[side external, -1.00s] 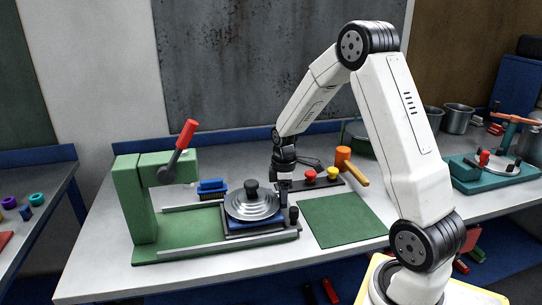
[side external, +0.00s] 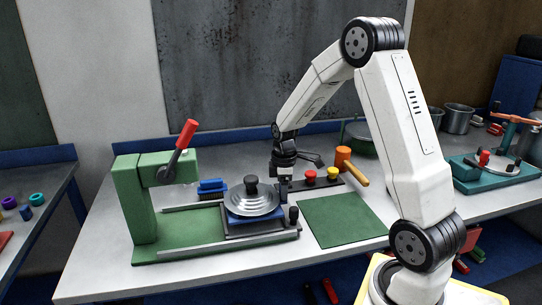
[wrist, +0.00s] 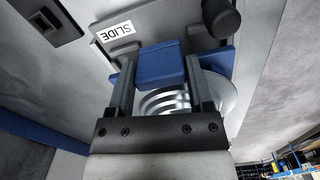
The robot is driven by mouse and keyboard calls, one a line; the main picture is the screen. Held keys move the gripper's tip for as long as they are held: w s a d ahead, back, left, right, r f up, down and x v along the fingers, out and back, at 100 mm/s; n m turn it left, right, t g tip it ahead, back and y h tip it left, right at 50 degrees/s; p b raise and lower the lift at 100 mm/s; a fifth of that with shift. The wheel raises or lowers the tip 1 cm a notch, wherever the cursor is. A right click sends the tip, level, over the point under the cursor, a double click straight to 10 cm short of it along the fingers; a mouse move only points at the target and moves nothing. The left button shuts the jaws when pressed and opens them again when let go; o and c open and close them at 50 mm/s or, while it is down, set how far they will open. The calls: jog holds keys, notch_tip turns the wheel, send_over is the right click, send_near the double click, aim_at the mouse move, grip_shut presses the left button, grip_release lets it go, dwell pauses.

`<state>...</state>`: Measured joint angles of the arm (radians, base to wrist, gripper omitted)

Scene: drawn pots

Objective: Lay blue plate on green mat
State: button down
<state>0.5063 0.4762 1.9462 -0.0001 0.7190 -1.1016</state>
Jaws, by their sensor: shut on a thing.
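The blue plate (side external: 262,221) is at the dark slide of the green press, with a round silver piece with a black knob (side external: 252,201) on top of it. My gripper (side external: 283,196) is at the plate's back right edge. In the wrist view my gripper (wrist: 160,85) has its two fingers either side of a blue block (wrist: 160,64) of the plate and is shut on it. The plate appears slightly above the slide; the exact gap is hard to tell. The green mat (side external: 342,220) lies flat and bare to the right of the press.
The green press (side external: 135,205) has an upright with a red-handled lever (side external: 187,134) at left. A black knob post (side external: 293,215) stands at the slide's right end. Behind the mat are a red and yellow button strip (side external: 322,182) and an orange-headed mallet (side external: 345,160).

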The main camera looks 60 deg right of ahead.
jog(key=m, duration=0.1)
jog(key=s+m, duration=0.1)
jog(key=m, duration=0.3)
jog(key=shift+s+d+r, duration=0.15)
jog(key=shift+d+r, duration=0.05)
jog(key=shift+d, duration=0.15)
jog(key=m, duration=0.3)
jog(key=s+m, duration=0.1)
jog(key=shift+s+d+r, duration=0.1)
jog(key=shift+d+r, duration=0.05)
jog(key=shift+d, duration=0.15)
jog(key=s+d+m, duration=0.1)
jog(key=s+m, duration=0.2)
jog(key=m, duration=1)
jog(key=s+d+r+m, duration=0.1)
jog(key=s+m, duration=0.3)
jog(key=m, duration=1)
jog(key=shift+s+r, duration=0.15)
jog(key=shift+r, duration=0.05)
jog(key=shift+f, duration=2.25)
